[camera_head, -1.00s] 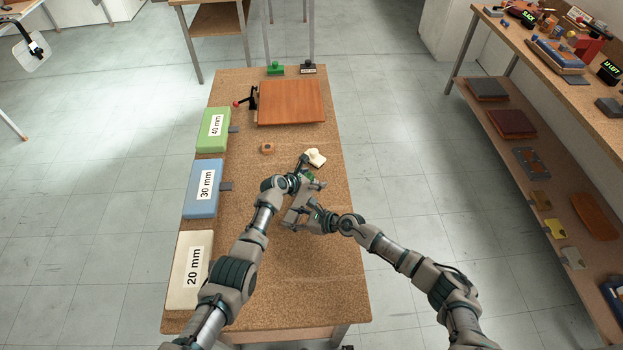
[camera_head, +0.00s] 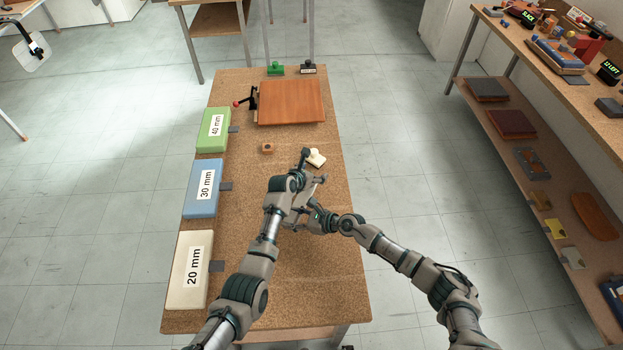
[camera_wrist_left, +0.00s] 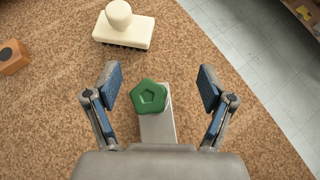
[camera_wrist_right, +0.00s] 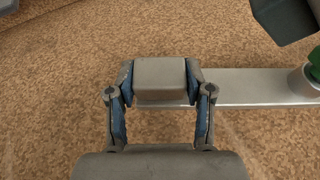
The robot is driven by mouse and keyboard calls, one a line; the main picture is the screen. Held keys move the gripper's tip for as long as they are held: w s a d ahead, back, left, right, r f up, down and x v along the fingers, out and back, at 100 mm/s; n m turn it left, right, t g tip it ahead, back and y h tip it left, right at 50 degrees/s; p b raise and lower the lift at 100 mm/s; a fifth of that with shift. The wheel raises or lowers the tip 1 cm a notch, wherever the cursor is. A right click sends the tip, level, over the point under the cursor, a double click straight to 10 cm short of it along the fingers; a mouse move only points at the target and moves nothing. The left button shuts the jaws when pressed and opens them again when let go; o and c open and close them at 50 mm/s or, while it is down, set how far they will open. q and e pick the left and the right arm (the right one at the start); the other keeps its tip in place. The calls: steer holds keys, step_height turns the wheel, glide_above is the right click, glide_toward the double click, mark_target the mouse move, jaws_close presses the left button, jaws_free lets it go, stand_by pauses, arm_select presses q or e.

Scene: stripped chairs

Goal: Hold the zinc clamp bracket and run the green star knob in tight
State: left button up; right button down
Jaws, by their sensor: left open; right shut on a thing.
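The green star knob (camera_wrist_left: 151,96) sits at the end of the zinc clamp bracket (camera_wrist_left: 158,128) in the left wrist view. My left gripper (camera_wrist_left: 160,75) is open, with one finger on each side of the knob and a gap to both. In the right wrist view my right gripper (camera_wrist_right: 160,82) is shut on the grey block end of the bracket (camera_wrist_right: 255,87), whose flat bar runs to the right. The knob (camera_wrist_right: 315,65) is partly cut off at that view's right edge. In the head view my grippers largely hide knob and bracket.
A cream brush (camera_head: 315,158) lies just beyond the grippers, with a small wooden block (camera_head: 267,148) left of it. A reddish-brown board (camera_head: 291,102) is at the far end. White, blue and green boxes (camera_head: 190,270) line the left edge.

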arm_select(q)
steer(key=shift+n, duration=0.3)
steer(key=shift+w+a+r, duration=0.1)
steer(key=shift+w+a, duration=0.05)
steer(key=shift+w, duration=0.15)
steer(key=shift+r, duration=2.45)
steer(key=shift+a+f, duration=0.15)
steer(key=c, duration=0.3)
steer(key=shift+h, duration=0.7)
steer(key=s+a+f, duration=0.2)
steer(key=a, duration=0.1)
steer(key=s+a, duration=0.1)
steer(key=a, duration=0.1)
steer(key=shift+f, duration=0.4)
steer(key=s+a+h, duration=0.1)
steer(key=s+a, duration=0.1)
steer(key=s+a+m+h, duration=0.1)
steer(key=s+a, duration=0.1)
steer(key=shift+a+f+g, duration=0.1)
steer(key=shift+f+g, duration=0.05)
steer(key=shift+g, duration=0.15)
steer(key=shift+s+a+h, duration=0.2)
steer(key=shift+s+h, duration=0.05)
steer(key=shift+h, duration=0.15)
steer(key=x, duration=1.1)
steer(key=shift+w+d+f, duration=0.1)
steer(key=shift+w+d, duration=0.15)
steer(key=shift+d, duration=0.1)
